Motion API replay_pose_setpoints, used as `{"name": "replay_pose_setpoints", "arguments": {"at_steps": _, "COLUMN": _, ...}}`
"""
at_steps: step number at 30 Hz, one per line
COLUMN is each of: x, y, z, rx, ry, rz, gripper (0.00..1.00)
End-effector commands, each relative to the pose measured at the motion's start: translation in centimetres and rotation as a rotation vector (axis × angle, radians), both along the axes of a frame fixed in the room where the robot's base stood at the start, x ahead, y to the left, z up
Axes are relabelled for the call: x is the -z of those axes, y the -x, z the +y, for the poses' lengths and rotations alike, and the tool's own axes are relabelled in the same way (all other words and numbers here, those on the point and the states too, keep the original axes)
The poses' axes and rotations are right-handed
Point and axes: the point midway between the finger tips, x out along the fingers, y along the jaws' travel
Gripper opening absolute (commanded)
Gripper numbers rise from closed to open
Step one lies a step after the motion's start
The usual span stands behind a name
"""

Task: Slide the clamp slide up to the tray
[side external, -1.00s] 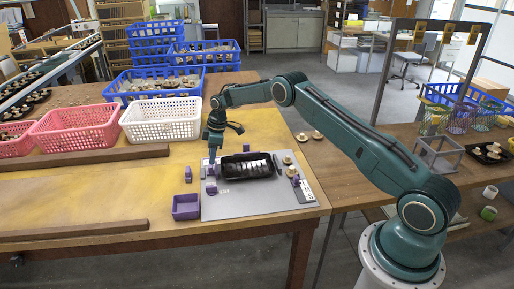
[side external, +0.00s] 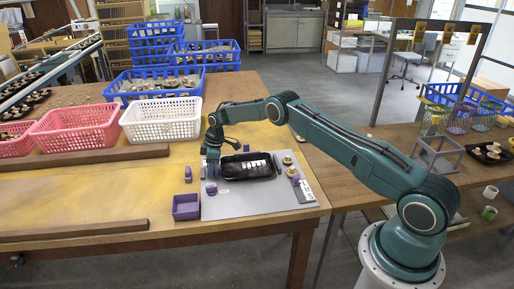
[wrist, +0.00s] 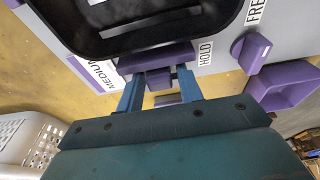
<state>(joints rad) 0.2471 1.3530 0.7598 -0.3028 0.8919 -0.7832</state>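The black tray (side external: 262,174) lies on the grey board (side external: 240,206); its near edge fills the top of the wrist view (wrist: 150,40). The purple clamp slide (wrist: 155,58) is a bar lying along that edge, apparently against it, left of the HOLD label. My gripper (wrist: 160,80) has its two blue fingers on either side of the slide's purple stem, seemingly closed on it; the exact contact is hard to see. In the side view my gripper (side external: 211,170) is down at the tray's left end and hides the slide.
A purple knob (wrist: 250,52) stands right of the HOLD label; it also shows in the side view (side external: 211,188). An open purple box (side external: 186,207) sits at the board's front left corner. A small purple block (side external: 188,173) stands left of my gripper. A white basket (side external: 161,119) stands behind.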

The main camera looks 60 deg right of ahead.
Motion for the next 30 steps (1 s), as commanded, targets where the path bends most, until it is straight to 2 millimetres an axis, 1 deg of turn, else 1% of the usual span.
{"name": "replay_pose_setpoints", "arguments": {"at_steps": 3, "x": 0.0, "y": 0.0, "z": 0.0, "rx": 0.000, "ry": 0.000, "rz": 0.000, "gripper": 0.36}}
{"name": "replay_pose_setpoints", "arguments": {"at_steps": 4, "x": 0.0, "y": 0.0, "z": 0.0, "rx": 0.000, "ry": 0.000, "rz": 0.000, "gripper": 0.32}}
{"name": "replay_pose_setpoints", "arguments": {"at_steps": 7, "x": 0.0, "y": 0.0, "z": 0.0, "rx": 0.000, "ry": 0.000, "rz": 0.000, "gripper": 0.13}}
{"name": "replay_pose_setpoints", "arguments": {"at_steps": 8, "x": 0.0, "y": 0.0, "z": 0.0, "rx": 0.000, "ry": 0.000, "rz": 0.000, "gripper": 0.11}}
{"name": "replay_pose_setpoints", "arguments": {"at_steps": 17, "x": 0.0, "y": 0.2, "z": -0.2, "rx": 0.000, "ry": -0.001, "rz": 0.001, "gripper": 0.11}}
{"name": "replay_pose_setpoints", "arguments": {"at_steps": 30, "x": -0.1, "y": 1.6, "z": -1.7, "rx": 0.000, "ry": 0.000, "rz": 0.000, "gripper": 0.11}}
